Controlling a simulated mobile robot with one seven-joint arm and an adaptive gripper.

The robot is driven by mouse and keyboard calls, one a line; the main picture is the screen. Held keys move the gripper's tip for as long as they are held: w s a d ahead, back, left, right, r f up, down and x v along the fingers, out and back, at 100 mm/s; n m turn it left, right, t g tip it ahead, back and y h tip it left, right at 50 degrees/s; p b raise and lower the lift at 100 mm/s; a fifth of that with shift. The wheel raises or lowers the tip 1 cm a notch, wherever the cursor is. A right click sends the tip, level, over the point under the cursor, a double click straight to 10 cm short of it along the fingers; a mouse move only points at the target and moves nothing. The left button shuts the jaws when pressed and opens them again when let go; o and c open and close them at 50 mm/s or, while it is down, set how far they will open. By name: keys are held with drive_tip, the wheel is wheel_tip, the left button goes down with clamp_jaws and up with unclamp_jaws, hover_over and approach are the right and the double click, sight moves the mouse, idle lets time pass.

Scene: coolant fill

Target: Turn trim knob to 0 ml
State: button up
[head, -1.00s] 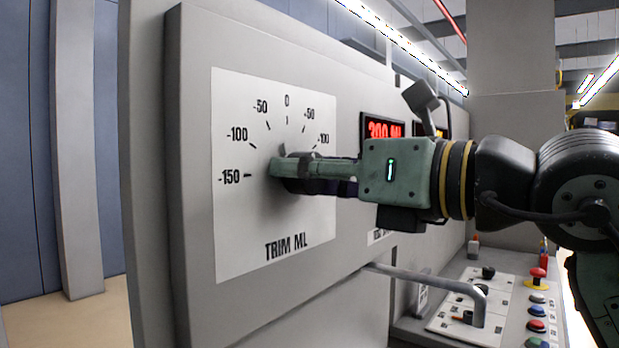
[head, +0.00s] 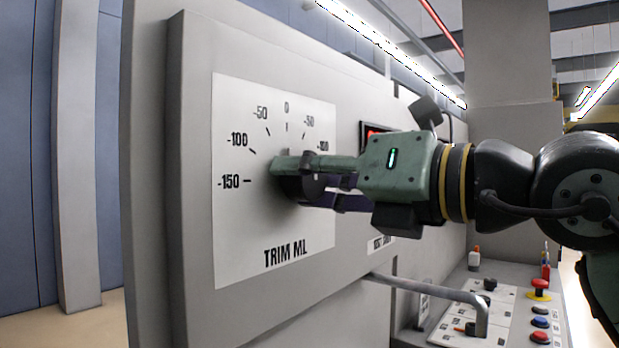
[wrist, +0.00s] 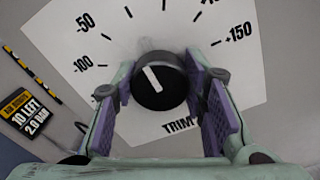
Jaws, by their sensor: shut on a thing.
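The trim knob (wrist: 172,92) is round and black with a white pointer line, in the middle of the wrist view. The pointer leans up and left, clockwise of the -50 label; the exact mark it meets cannot be told. The white TRIM ML dial plate (head: 235,255) is on the grey panel, its labels running from -150 at left past 0 at top. My gripper (head: 290,177) reaches the knob from the right. Its purple pads stand on either side of the knob in the wrist view, shut on it. In the head view the fingers largely hide the knob.
A red-lit display (head: 376,129) is mostly hidden behind my gripper. A grey bar handle (head: 430,287) sticks out below. At the lower right is a console with a red button (head: 540,283) and several others. Open floor (head: 60,325) lies at the lower left.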

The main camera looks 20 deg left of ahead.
drive_tip(key=o, duration=1.2)
drive_tip(key=v, duration=1.2)
